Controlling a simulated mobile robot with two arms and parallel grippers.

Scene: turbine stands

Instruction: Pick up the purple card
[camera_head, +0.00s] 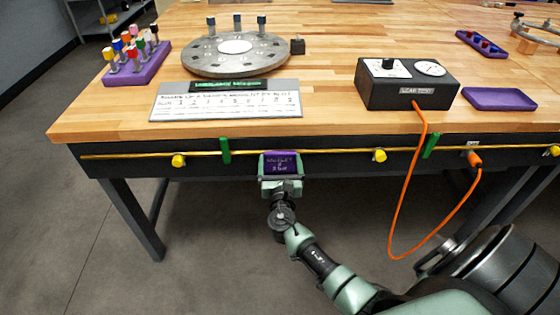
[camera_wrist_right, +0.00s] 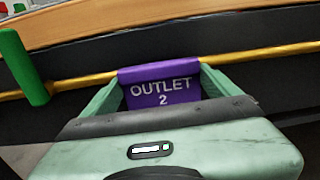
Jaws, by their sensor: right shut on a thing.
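The purple card (camera_head: 281,164) hangs at the yellow rail on the dark front of the workbench, its face toward me. In the right wrist view the card (camera_wrist_right: 160,88) reads "OUTLET 2", and its top edge meets the rail. My right gripper (camera_head: 281,176) is at the card, one finger at each side edge. In the right wrist view the gripper (camera_wrist_right: 160,95) is shut on the card, and the gripper body hides its lower part. My left gripper is not in view.
The yellow rail (camera_head: 330,152) carries green clips (camera_head: 226,150) and yellow knobs (camera_head: 379,155). An orange cable (camera_head: 396,225) loops down from the black box (camera_head: 405,85) right of my arm. The wooden benchtop (camera_head: 325,118) holds a whiteboard panel (camera_head: 226,103) and a round metal disc (camera_head: 215,65).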

